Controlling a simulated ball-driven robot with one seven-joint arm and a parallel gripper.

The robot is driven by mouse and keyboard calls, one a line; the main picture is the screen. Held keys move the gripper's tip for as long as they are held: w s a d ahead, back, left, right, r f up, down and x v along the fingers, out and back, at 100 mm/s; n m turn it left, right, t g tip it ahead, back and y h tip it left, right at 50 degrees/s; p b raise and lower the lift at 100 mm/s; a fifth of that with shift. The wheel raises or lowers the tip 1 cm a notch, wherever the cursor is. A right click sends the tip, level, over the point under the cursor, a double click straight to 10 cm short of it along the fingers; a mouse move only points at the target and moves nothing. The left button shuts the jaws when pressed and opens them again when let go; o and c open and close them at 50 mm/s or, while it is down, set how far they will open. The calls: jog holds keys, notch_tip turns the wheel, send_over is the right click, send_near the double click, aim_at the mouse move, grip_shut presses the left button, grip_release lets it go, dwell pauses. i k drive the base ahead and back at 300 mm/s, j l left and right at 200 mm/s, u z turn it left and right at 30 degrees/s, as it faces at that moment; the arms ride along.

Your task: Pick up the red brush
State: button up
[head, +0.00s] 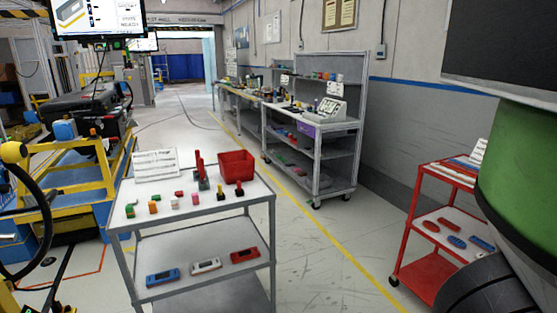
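A grey cart (150,227) with a white top stands in front of me, left of centre. A tall red upright piece (199,165) stands at the back of its top, with a dark block at its foot. A small dark piece with a reddish top (239,189) stands near the right edge. A similar dark piece with a yellow top (220,194) is beside it on the left. These are too small to tell surely which is the red brush. My gripper is not in view.
A red bin (237,166) and several small coloured blocks share the cart top. Tools lie on its lower shelf. A grey shelf unit (343,145) stands behind, a red cart (411,226) at right. Open floor with a yellow line (340,243) lies between them.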

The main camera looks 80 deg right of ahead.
aim_at(201, 160)
jog(key=z, duration=1.2)
jog(key=u, duration=1.35)
jog(key=z, duration=1.35)
jog(key=u, duration=0.3)
jog(key=i+l+u, duration=0.2)
jog(key=l+u, duration=0.15)
jog(key=i+l+u, duration=0.15)
jog(key=l+u, duration=0.2)
